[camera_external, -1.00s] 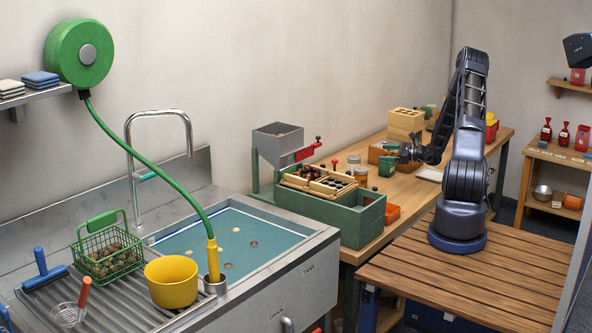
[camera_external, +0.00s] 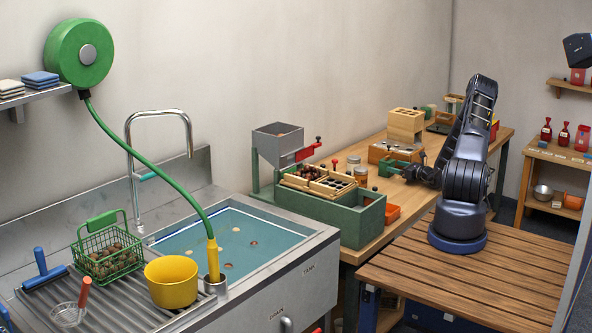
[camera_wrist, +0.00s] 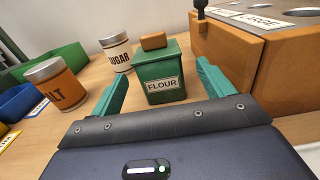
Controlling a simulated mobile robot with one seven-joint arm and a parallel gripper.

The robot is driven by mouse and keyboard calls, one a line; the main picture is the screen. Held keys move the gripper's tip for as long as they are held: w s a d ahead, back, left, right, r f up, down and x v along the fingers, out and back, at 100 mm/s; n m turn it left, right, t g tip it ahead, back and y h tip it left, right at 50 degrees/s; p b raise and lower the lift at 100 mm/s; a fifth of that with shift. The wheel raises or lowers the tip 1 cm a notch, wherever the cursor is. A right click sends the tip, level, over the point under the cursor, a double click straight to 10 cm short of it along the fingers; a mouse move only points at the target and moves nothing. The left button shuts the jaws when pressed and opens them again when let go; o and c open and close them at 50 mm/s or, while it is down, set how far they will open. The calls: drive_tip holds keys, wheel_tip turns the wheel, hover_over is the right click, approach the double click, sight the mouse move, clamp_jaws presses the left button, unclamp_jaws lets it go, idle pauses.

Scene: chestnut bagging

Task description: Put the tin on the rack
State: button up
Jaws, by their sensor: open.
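A green tin labelled FLOUR (camera_wrist: 164,83), with a wooden knob on its lid, stands upright on the wooden bench. Contact cannot be told. In the external view my gripper (camera_external: 403,170) is just right of the tin. No thing is clearly marked as the rack; a wooden shelf unit (camera_external: 560,157) stands at the right.
A SUGAR jar (camera_wrist: 117,52) and an orange-labelled jar (camera_wrist: 57,83) stand left of the tin. A wooden box labelled LARGE (camera_wrist: 230,60) is close on the right. Blue and green bins (camera_wrist: 58,58) lie at the far left. A trough (camera_external: 345,215) stands nearby.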

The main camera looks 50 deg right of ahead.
sight(393, 165)
drive_tip(key=shift+w+r, duration=0.1)
drive_tip(key=shift+w, duration=2.7)
drive_tip(key=c, duration=1.2)
drive_tip(key=shift+r, duration=0.1)
wheel_tip(393, 165, up, 20)
